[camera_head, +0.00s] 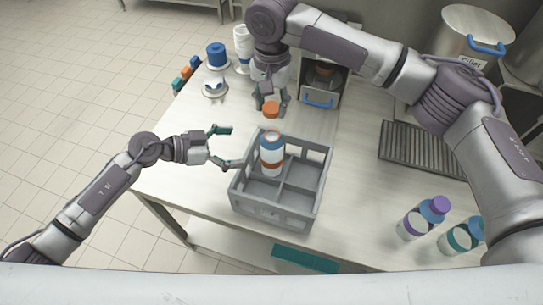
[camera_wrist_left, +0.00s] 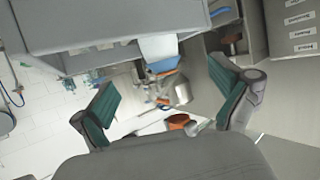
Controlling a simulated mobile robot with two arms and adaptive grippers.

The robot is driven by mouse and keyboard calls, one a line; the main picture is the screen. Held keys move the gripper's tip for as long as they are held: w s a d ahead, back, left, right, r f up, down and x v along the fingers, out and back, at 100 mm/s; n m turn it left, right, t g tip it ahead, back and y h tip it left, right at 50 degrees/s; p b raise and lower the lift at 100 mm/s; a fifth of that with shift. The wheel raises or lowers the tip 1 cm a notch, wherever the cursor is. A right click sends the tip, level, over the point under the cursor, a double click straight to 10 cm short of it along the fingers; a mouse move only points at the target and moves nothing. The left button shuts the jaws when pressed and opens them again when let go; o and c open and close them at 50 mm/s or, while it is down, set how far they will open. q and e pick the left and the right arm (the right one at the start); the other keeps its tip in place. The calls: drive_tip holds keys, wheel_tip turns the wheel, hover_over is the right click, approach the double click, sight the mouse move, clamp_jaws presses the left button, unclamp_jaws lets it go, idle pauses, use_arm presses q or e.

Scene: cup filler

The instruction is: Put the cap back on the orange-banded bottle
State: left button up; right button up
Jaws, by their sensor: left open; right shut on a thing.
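The orange-banded bottle (camera_head: 272,150) is white and blue with an orange band. It stands upright in the back left compartment of a grey crate (camera_head: 270,214), its top uncapped. It also shows in the left wrist view (camera_wrist_left: 159,48), beside the crate wall. My right gripper (camera_head: 271,101) points down behind the crate and is shut on the orange cap (camera_head: 271,110). The cap is behind the bottle's mouth and apart from it. My left gripper (camera_head: 228,147) is open and empty, left of the crate and the bottle; its two green-padded fingers (camera_wrist_left: 165,107) are spread.
A purple-capped bottle (camera_head: 414,223) and a teal-capped bottle (camera_head: 456,240) stand at the front right. A dark drip grate (camera_head: 425,150) and a filler machine (camera_head: 322,75) are behind. A blue roll (camera_head: 216,54) and stacked cups (camera_head: 242,45) stand at the back left.

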sight(269, 145)
use_arm(q)
drive_tip(key=x, duration=1)
drive_tip(key=c, duration=1.8)
drive_tip(key=shift+o, duration=0.2)
use_arm(e)
drive_tip(key=shift+f, duration=2.5)
drive_tip(key=shift+f, duration=0.1)
drive_tip(key=shift+f, duration=0.75)
drive_tip(key=shift+f, duration=0.6)
